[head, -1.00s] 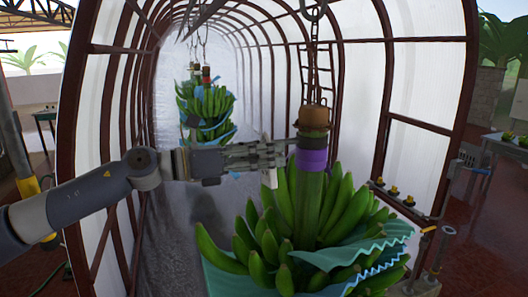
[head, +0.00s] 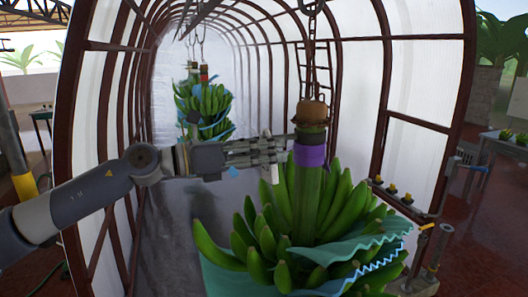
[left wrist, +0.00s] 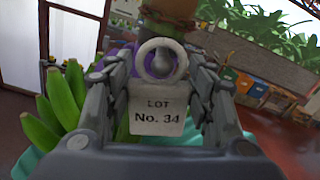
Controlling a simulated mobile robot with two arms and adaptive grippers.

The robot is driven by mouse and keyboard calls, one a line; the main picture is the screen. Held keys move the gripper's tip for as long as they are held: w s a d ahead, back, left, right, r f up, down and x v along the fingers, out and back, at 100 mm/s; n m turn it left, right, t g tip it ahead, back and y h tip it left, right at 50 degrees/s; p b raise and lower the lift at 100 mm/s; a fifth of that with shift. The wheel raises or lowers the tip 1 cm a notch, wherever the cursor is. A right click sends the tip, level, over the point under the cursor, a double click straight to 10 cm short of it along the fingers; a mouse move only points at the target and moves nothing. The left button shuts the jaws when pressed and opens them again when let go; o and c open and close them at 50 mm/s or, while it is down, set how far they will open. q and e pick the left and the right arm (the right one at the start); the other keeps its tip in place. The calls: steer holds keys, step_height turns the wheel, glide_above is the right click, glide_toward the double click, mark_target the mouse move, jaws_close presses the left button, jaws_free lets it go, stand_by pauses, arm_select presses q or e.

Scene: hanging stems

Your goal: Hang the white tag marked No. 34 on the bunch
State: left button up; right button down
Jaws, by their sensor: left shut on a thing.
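The white tag (left wrist: 157,112) reads "LOT No. 34" and hangs upright from a white ring (left wrist: 160,60) in the left wrist view. My left gripper (left wrist: 160,82) is shut on the tag, with fingers on both sides. In the head view a small white part of the tag (head: 273,174) shows below my left gripper (head: 280,150). The gripper is beside the near bunch's stem, left of its purple band (head: 311,156). The green bunch (head: 285,220) hangs below. A grey rounded end shows inside the ring; whether the ring is around it I cannot tell. My right gripper is out of view.
The bunch hangs from a chain (head: 313,28), with teal wrapping (head: 340,255) around its lower fruit. More bunches (head: 205,105) hang farther back in the arched tunnel. A rail with yellow-topped fittings (head: 392,190) stands at right.

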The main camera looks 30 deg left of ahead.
arm_select(q)
steer(key=shift+w+d+b, duration=0.35)
steer(key=shift+b, duration=0.15)
steer(key=shift+w+d+r+p, duration=0.1)
steer(key=shift+w+d+p, duration=0.05)
steer(key=shift+p, duration=0.25)
steer(key=shift+w+d+p, duration=0.35)
steer(key=shift+w+p, duration=0.1)
steer(key=shift+p, duration=0.35)
steer(key=shift+s+d+f, duration=0.1)
steer(key=shift+d+f, duration=0.15)
steer(key=shift+f, duration=0.15)
stand_by(0.5)
stand_by(0.3)
steer(key=o, duration=0.9)
steer(key=shift+r, duration=0.1)
